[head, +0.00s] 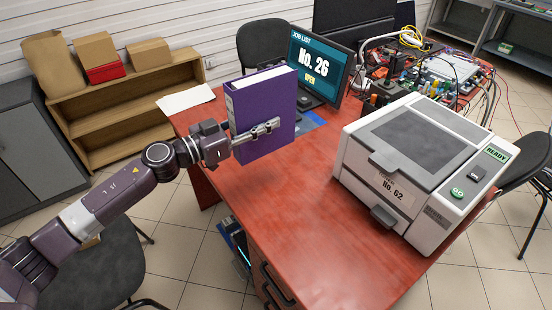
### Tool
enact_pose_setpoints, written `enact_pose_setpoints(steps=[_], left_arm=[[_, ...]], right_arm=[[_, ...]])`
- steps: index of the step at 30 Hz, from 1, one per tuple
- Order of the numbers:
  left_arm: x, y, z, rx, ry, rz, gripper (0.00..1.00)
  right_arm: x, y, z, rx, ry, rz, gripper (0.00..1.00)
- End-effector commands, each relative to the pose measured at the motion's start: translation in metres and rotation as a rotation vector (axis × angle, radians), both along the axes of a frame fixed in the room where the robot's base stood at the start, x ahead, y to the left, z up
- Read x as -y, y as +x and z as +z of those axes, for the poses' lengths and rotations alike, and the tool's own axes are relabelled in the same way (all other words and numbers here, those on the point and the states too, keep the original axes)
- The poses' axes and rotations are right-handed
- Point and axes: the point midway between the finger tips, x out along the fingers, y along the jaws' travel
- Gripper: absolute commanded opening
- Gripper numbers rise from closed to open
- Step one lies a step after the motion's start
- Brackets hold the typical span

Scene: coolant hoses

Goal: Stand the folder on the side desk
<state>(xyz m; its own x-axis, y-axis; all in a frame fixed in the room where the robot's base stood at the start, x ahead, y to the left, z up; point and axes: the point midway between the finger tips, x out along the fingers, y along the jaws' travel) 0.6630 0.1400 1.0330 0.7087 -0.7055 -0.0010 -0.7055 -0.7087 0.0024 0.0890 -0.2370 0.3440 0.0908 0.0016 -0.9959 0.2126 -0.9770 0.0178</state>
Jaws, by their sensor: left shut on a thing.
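The folder (255,97) is a purple binder with a white page block along its top. It is upright in the head view, above or on the red-brown desk (298,195); I cannot tell whether its base touches the desk. My left gripper (272,127) reaches in from the left and is shut on the folder, with its fingers across the front cover. The lower edge of the folder is in view; its back side is hidden. My right gripper is not in view. I cannot tell which surface is the side desk.
A monitor (319,68) reading "No. 26" stands behind the folder. A grey-white machine (407,160) labelled "No. 62" fills the desk's right side. Wired equipment (440,75) is behind it. White papers (186,99) lie at the left corner. A low wooden shelf (120,110) and chairs surround the desk.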

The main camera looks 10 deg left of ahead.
Motion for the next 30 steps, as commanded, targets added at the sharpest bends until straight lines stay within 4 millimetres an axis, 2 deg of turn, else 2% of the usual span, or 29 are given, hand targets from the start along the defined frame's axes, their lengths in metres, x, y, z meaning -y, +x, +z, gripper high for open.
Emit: enact_pose_setpoints(steps=[1,6,10,19,25,30], left_arm=[[0.001,0.000,-0.020,-0.004,-0.006,0.002,0.00],[0.001,0.000,-0.064,-0.001,-0.007,0.003,0.00],[0.001,0.000,-0.090,0.000,-0.006,0.002,0.00],[0.000,0.000,-0.114,0.003,-0.003,0.001,0.00],[0.000,0.001,-0.145,0.001,-0.003,0.003,0.00],[0.000,0.000,-0.151,0.005,0.001,0.002,0.00]], right_arm=[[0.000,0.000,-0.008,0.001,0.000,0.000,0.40],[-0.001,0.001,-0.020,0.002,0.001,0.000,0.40],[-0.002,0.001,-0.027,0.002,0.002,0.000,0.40],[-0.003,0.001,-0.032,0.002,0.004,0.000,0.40],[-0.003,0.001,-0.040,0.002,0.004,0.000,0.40],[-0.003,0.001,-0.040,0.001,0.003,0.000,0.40]])
